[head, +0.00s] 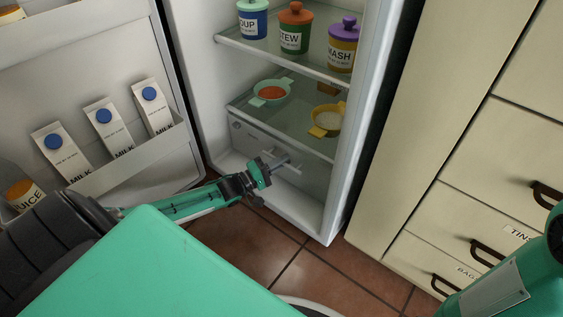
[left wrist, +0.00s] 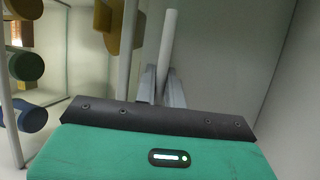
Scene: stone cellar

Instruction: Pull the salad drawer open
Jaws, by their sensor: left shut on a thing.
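The salad drawer (head: 249,136) is a pale, greyish front below the lowest glass shelf inside the open fridge. It appears level with that shelf's front edge; I see no clear gap. Its pale handle bar (left wrist: 168,35) runs between my fingers in the left wrist view. My left gripper (head: 287,165) reaches in from the left and is shut on the handle. It also shows in the left wrist view (left wrist: 161,86). The gripper partly hides the handle and the drawer front in the head view. My right gripper is out of view.
The open fridge door (head: 135,170) at left holds milk cartons (head: 108,122) and juice. Two bowls (head: 271,91) (head: 328,119) sit on the shelf above the drawer. Jars (head: 294,31) stand higher. Cream cabinets (head: 440,180) flank the right. Tiled floor (head: 265,240) lies in front.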

